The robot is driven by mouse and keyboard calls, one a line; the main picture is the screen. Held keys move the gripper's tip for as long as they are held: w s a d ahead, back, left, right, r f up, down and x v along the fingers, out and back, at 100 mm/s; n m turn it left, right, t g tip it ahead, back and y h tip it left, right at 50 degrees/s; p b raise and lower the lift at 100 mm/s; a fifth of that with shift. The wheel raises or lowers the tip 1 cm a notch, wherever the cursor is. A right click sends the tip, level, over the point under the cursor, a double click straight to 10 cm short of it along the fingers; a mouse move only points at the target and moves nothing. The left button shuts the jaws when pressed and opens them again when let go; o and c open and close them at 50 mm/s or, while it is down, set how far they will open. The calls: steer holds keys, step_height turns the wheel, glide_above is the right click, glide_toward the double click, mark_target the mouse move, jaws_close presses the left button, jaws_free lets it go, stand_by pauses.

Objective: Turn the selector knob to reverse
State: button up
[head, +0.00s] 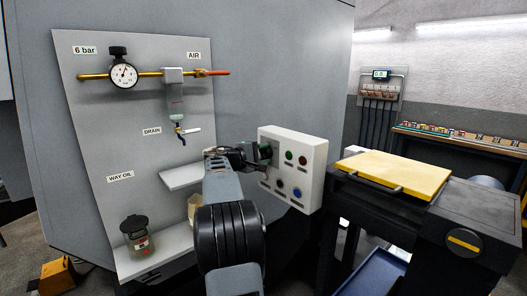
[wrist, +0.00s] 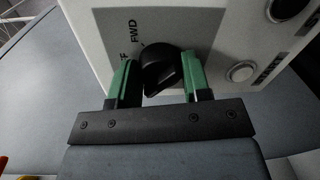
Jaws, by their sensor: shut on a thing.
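The black selector knob (wrist: 161,70) sits on the white control box (head: 318,152), at the middle of the wrist view. The two green fingers of my gripper (wrist: 157,76) stand on either side of it and are shut on it. The label FWD and part of another label ending in FF show beside the knob; the other markings are hidden. I cannot tell clearly which mark the knob points to. In the head view my gripper (head: 264,153) is at the left part of the control box face, and the arm and gripper hide the knob.
The box also carries a green button (head: 289,156), a red button (head: 302,162) and a blue button (head: 297,193). A grey panel with a pressure gauge (head: 123,74) and an oil jar (head: 138,237) is on the left. A yellow board (head: 393,172) lies on the right.

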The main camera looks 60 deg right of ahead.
steer(key=shift+n, duration=0.5)
steer(key=o, duration=0.9)
steer(key=b+v, duration=0.1)
steer(key=v, duration=1.3)
